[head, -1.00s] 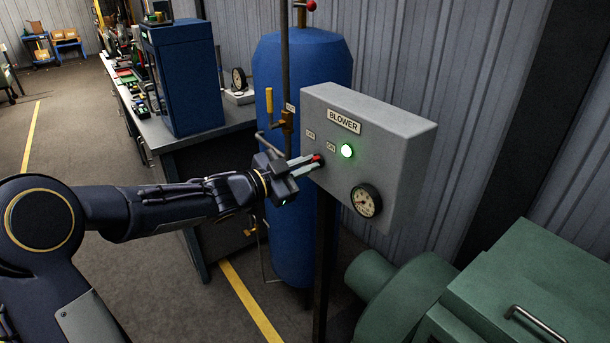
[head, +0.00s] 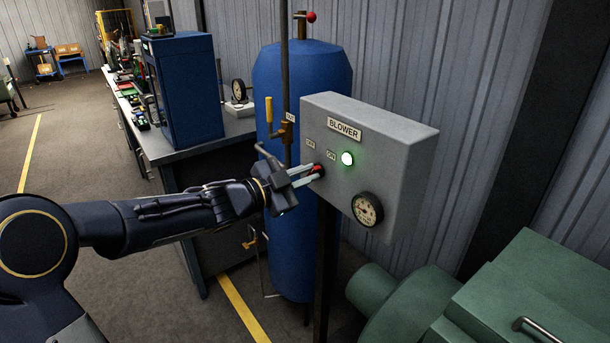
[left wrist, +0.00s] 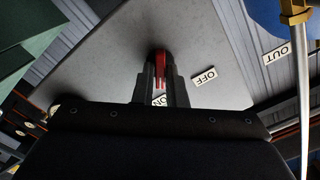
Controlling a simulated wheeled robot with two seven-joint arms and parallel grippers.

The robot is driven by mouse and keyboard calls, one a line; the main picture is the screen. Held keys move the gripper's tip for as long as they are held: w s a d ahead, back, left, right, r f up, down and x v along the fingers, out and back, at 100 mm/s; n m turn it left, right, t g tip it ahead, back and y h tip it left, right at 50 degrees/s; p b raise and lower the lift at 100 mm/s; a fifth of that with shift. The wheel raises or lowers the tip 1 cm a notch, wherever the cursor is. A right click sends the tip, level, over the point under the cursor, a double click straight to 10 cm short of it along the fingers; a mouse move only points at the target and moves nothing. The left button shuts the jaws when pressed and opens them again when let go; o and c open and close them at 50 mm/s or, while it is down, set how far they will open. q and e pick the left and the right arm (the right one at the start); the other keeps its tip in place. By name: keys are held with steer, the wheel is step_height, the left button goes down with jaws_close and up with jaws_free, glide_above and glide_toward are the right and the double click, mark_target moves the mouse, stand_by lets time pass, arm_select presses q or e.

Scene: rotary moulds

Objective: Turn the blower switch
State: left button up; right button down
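The grey blower box (head: 390,150) stands on a post, with a "BLOWER" plate and OFF and ON labels on its front. A green lamp (head: 347,158) on it is lit. The red blower switch (head: 317,167) sits below the labels, left of the lamp. My left gripper (head: 312,174) reaches it from the left, mostly covering it. In the left wrist view, the red switch (left wrist: 161,70) lies between the two fingers (left wrist: 160,85), which are closed against its sides. The OFF label (left wrist: 204,77) is beside it; the ON label is partly hidden by the fingers. My right gripper is out of view.
A round gauge (head: 367,206) is low on the box. Green machinery (head: 540,290) fills the lower right. A workbench (head: 190,148) with a blue cabinet is behind.

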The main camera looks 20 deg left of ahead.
arm_select(q)
steer(key=o, duration=0.4)
steer(key=v, duration=0.7)
steer(key=shift+s+a, duration=0.25)
steer(key=shift+s, duration=0.1)
steer(key=s+a+n+y+p, duration=0.2)
steer(key=s+a+n+y, duration=0.55)
steer(key=n+y, duration=0.4)
steer(key=s+d+f+n+g+h, duration=0.1)
steer(key=s+d+f+n+g, duration=0.1)
steer(key=s, duration=0.5)
steer(key=s+d+f+n+g+h+p, duration=0.1)
steer(key=s+d+f+g+h, duration=0.1)
steer(key=s, duration=0.5)
steer(key=s+d+f+n+g+h, duration=0.1)
steer(key=s+d+f+n+g, duration=0.1)
steer(key=s+d+f+g, duration=0.2)
steer(key=shift+s+d+f+n+g, duration=0.15)
steer(key=shift+s+d+f+n, duration=0.1)
steer(key=shift+s+f, duration=0.55)
steer(key=shift+s+d+f+n+g, duration=0.2)
steer(key=shift+s+f, duration=0.3)
steer(key=shift+s, duration=0.5)
